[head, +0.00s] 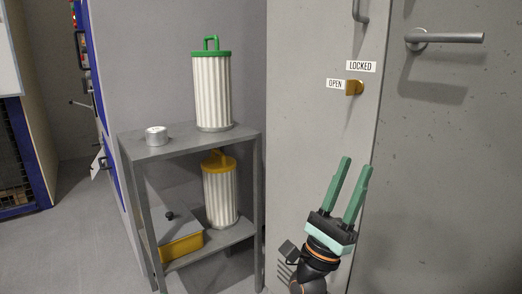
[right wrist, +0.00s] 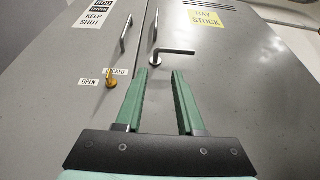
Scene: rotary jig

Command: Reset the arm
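My right gripper (head: 355,163) is raised in front of the grey cabinet doors (head: 310,130) in the head view. Its two green fingers are apart with nothing between them. The right wrist view shows the same open, empty fingers (right wrist: 159,72), pointing toward the doors. A brass latch knob (head: 354,87) sits on the door beside an OPEN label (head: 335,84) and below a LOCKED label (head: 361,66). The fingertips appear clear of the knob and of the lever handle (head: 447,38). My left gripper is not in view.
A grey shelf stand (head: 190,142) at left holds a green-capped filter (head: 212,92) and a metal tin (head: 157,136) on top. A yellow-capped filter (head: 220,195) and a yellow box (head: 182,246) are below. Open floor (head: 60,250) lies further left.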

